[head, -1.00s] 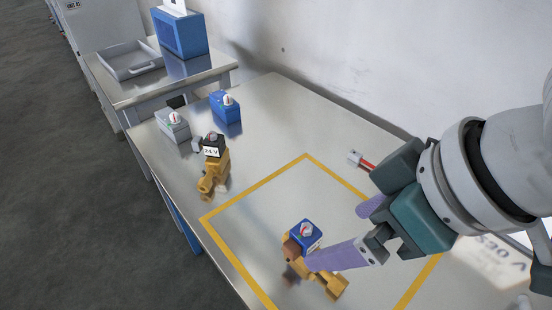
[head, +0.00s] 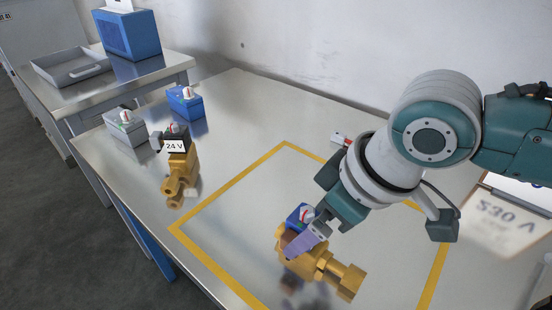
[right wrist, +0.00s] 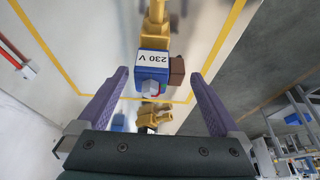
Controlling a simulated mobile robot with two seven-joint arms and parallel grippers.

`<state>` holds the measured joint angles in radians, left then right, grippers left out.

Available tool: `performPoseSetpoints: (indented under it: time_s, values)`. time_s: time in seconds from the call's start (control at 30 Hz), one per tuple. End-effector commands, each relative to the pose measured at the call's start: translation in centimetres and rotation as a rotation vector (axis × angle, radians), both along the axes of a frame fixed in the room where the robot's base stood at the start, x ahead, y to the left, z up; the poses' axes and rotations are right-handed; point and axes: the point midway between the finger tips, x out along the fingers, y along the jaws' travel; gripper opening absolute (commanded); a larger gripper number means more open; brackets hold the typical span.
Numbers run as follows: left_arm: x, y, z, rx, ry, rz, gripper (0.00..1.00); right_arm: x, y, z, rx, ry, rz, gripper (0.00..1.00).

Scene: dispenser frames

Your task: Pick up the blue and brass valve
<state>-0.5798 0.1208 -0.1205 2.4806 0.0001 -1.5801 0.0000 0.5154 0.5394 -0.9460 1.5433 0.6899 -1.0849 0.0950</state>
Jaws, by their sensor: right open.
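The blue and brass valve (head: 343,273) lies on the metal table inside the yellow outline. Its blue coil (head: 298,214) with a red and white top is partly hidden by a purple finger of my right gripper (head: 310,237). In the right wrist view the valve's blue block (right wrist: 151,78) shows a white "230 V" label and a brown connector at its side. My right gripper (right wrist: 160,76) is open, with its fingers apart on either side of the blue block. Gaps show between fingers and block. My left gripper is not in view.
A brass valve with a black "24 V" coil (head: 179,170) stands left of the yellow outline (head: 226,194). A grey box (head: 125,129) and a blue box (head: 186,102) stand behind it. A red-handled item (head: 340,139) lies near the wall. A second table holds a grey tray (head: 70,68).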

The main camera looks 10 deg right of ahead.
Motion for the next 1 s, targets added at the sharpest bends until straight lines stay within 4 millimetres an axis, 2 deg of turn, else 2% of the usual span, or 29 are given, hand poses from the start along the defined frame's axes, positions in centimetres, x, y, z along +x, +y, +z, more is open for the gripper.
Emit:
performPoseSetpoints:
  time_s: [0.1, 0.2, 0.47, 1.0]
  values:
    - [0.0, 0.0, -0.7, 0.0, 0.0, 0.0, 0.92, 0.5, 0.4, -1.9, -0.001, 0.001, 0.0, 1.0]
    - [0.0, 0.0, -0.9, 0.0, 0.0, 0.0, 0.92, 0.8, 0.6, -2.6, 0.001, -0.001, 0.0, 1.0]
    - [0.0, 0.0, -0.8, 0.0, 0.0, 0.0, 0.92, 0.9, 0.7, -2.7, 0.0, -0.002, 0.001, 1.0]
    - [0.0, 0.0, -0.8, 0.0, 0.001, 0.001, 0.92, 0.9, 0.6, -2.7, -0.001, -0.001, 0.001, 0.4]
